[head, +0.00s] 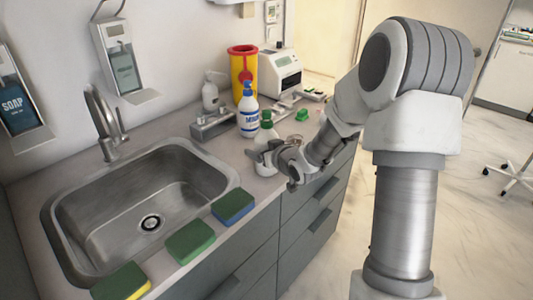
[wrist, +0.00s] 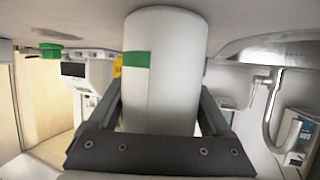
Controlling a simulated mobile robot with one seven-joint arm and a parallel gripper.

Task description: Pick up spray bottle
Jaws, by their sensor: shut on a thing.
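The spray bottle (head: 266,134), white with a green top, stands upright at the counter's front edge, partly hidden by my gripper (head: 268,155). In the wrist view, which looks upside down, the bottle's white body with a green label patch (wrist: 165,62) fills the middle. My gripper's two dark fingers (wrist: 160,105) close on it from both sides. I cannot tell whether its base touches the counter. A second white bottle with a blue top and blue label (head: 248,112) stands just behind it.
A metal sink (head: 75,222) is at the left, with several sponges (head: 190,241) along its front edge. A metal holder (head: 212,124), a pump bottle (head: 210,94), a yellow bin (head: 243,68) and a white device (head: 280,72) stand behind.

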